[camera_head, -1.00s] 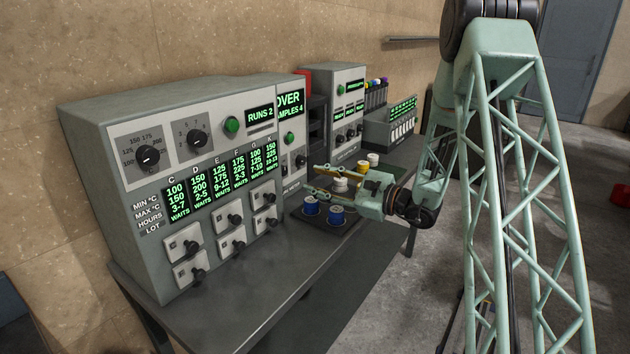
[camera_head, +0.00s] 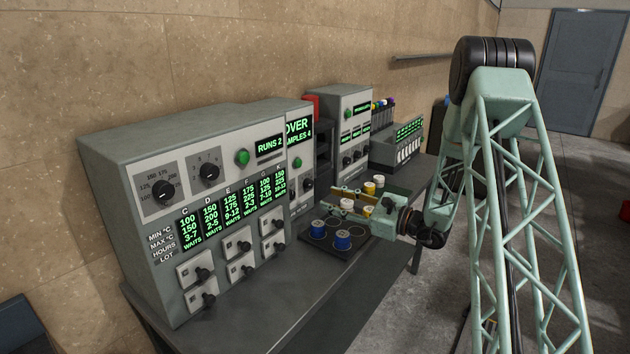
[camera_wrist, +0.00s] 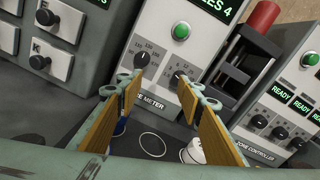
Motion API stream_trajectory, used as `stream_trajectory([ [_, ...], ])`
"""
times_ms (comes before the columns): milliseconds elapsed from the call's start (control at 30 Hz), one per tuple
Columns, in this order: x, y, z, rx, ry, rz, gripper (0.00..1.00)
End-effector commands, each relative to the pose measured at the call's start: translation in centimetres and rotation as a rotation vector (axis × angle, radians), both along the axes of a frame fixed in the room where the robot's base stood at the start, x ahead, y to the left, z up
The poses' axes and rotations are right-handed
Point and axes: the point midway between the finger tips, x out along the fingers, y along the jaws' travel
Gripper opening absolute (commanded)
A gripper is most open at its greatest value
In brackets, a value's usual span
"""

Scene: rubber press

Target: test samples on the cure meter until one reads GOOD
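The cure meter (camera_head: 299,150) is a grey box with a green button, dials and a green display that ends in "OVER" and "MPLES 4"; its left part is hidden. It also shows in the wrist view (camera_wrist: 160,50). My gripper (camera_head: 340,197) hangs over the black sample tray (camera_head: 318,251), in front of the meter. Its fingers (camera_wrist: 160,98) are apart with nothing between them. A white sample (camera_wrist: 196,151) is partly behind the right finger. An empty ring (camera_wrist: 152,145) lies below the gap.
A large grey cabinet (camera_head: 130,150) with dials, a lot table and small knobbed drawers stands at the left; it reads "RUNS 2". Yellow (camera_head: 371,188) and white (camera_head: 379,180) samples stand farther back. A zone controller (camera_wrist: 262,125) is to the right. The bench front (camera_head: 290,310) is clear.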

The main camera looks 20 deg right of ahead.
Motion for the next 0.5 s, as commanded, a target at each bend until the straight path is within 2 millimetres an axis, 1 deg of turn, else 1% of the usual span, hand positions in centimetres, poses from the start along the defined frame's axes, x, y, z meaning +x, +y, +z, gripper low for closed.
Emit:
stream_trajectory([
  [67, 0.3, -0.8, 0.3, 0.034, 0.025, -0.001, 0.34],
  [500, 1.8, -4.4, -0.2, 0.22, 0.164, 0.001, 0.34],
])
